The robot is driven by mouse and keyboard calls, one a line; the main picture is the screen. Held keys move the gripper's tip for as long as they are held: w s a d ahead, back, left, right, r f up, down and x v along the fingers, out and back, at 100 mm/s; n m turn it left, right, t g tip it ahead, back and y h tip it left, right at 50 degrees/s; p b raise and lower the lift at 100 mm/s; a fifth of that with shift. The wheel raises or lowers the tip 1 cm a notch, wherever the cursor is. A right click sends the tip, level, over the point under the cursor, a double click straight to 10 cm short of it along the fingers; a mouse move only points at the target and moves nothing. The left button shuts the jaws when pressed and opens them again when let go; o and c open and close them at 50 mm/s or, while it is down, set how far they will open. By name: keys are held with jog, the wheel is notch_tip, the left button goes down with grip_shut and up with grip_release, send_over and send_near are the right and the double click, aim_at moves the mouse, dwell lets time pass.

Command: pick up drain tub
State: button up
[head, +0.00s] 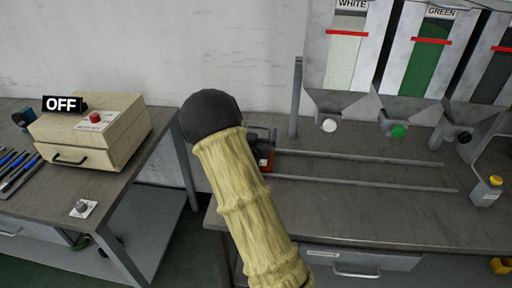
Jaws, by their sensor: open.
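I cannot make out a drain tub in the head view. My arm, in a pale yellow sleeve with a dark rounded joint at its upper end, rises through the middle of the picture. It covers part of the gap between the two benches and the left end of the right bench. My gripper's fingers do not show. Small dark and green things (82,242) lie under the left bench, too obscured to name.
The left bench holds a beige box (92,130) marked OFF, blue-handled tools (15,168) and a knob plate (82,208).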

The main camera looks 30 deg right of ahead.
jog(key=shift+c, duration=0.2)
dwell(0.3)
jog(key=c, duration=1.4)
jog(key=shift+r, duration=0.1)
notch_tip(320, 180, up, 10)
jog(key=shift+f+p, duration=0.1)
jog(key=shift+p, duration=0.25)
